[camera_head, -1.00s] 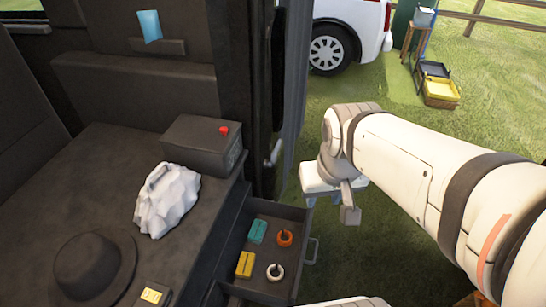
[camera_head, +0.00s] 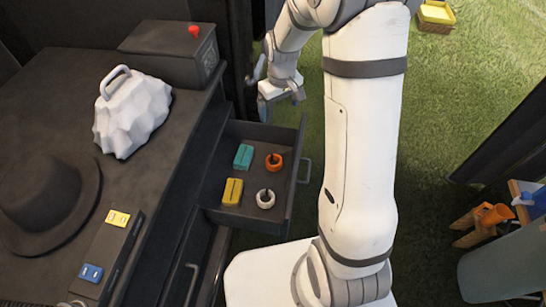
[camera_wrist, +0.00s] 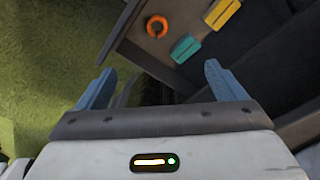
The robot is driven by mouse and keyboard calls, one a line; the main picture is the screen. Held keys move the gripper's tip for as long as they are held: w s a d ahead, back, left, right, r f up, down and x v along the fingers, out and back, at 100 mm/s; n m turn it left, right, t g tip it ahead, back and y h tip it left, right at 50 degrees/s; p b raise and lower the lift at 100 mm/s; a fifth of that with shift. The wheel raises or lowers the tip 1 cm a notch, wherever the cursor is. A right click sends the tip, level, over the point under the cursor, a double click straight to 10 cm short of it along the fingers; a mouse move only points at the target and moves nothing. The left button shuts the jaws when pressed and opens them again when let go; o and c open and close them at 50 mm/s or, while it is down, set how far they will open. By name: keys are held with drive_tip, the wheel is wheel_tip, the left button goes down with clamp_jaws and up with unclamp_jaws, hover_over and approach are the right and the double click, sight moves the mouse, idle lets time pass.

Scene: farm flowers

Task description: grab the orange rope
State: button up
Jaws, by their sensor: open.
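The orange rope (camera_head: 274,161) is a small coil lying in the open drawer (camera_head: 288,205), at its back right in the head view. In the wrist view the orange rope (camera_wrist: 157,26) shows near the top middle, beyond the fingertips. My gripper (camera_head: 282,97) is beyond the far side of the drawer in the head view. In the wrist view my gripper (camera_wrist: 157,80) has its two blue fingers spread wide with nothing between them. The rope is apart from the fingers.
The drawer also holds a teal block (camera_head: 243,157), a yellow block (camera_head: 232,191) and a white coil (camera_head: 265,198). A drawer handle (camera_head: 305,171) sticks out on the right. A dark box with a red button (camera_head: 170,48) stands on the counter near my gripper.

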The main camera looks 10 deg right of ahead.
drive_tip(key=w+f+n+b, duration=0.1)
drive_tip(key=w+f+b, duration=0.2)
drive_tip(key=f, duration=0.6)
drive_tip(key=w+f+b, duration=0.2)
drive_tip(key=f, duration=0.7)
drive_tip(key=n+g+b, duration=0.1)
drive_tip(key=n+b, duration=0.1)
drive_tip(key=b, duration=0.3)
hover_over(274, 160)
wheel_tip(274, 160, down, 15)
drive_tip(key=shift+r, duration=0.15)
wheel_tip(274, 160, down, 6)
drive_tip(key=shift+r+b, duration=0.1)
drive_tip(key=shift+b, duration=0.7)
drive_tip(key=c, duration=1.2)
